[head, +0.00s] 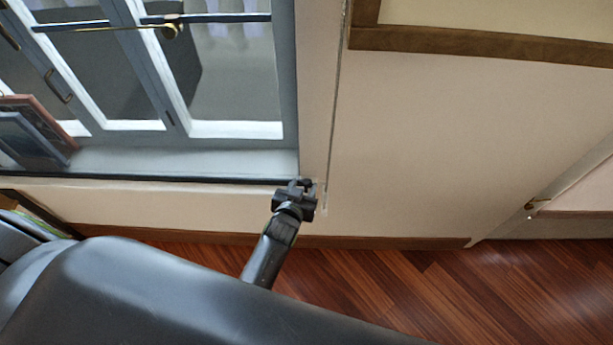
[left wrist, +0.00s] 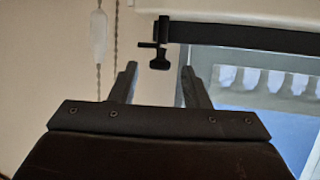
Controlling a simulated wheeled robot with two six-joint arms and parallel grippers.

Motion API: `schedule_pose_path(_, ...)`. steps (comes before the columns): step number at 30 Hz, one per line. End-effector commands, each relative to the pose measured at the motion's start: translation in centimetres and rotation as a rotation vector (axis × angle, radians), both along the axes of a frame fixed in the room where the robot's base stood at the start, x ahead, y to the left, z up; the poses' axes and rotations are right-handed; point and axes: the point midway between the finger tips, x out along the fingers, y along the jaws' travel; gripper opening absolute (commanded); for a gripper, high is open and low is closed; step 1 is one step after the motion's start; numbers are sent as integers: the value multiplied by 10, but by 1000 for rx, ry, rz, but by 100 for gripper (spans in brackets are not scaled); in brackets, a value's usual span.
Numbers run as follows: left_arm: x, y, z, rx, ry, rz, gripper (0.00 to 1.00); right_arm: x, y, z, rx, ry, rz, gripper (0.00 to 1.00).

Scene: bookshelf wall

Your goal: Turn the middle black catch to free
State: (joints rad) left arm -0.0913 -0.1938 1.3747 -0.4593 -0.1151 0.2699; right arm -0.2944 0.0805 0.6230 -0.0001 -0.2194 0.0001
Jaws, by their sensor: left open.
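One black catch (left wrist: 161,48) shows in the left wrist view, at the end of a dark bar by the pale wall. It has an upright stem, a short tab pointing left and a thicker lower end. I cannot tell from this view whether it is the middle one. My left gripper (head: 296,187) is at the lower right corner of the window in the head view and hides what is right behind it. Its two fingers are apart in the left wrist view (left wrist: 159,72), with the catch's lower end showing between them and nothing clearly held. My right gripper is not in view.
A grey-framed window (head: 235,130) with a sill (head: 215,160) fills the upper left. Framed pictures (head: 32,140) lean at its left. A twisted cord with a white pull (left wrist: 99,36) hangs left of the catch. Bare wall (head: 440,130) lies right of the gripper.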

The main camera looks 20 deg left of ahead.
Motion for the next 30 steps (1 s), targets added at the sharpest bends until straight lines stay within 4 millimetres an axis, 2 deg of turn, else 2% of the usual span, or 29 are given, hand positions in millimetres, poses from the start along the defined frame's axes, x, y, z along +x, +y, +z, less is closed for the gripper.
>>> schedule_pose_path(13,0,-1,-4,-1,1,1,41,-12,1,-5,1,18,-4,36)
schedule_pose_path(22,0,-1,-4,-1,1,1,2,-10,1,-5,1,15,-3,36)
schedule_pose_path(26,0,-1,-3,0,1,-2,0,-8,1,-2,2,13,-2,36)
schedule_pose_path(30,0,-2,1,0,3,-23,0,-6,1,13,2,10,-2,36)
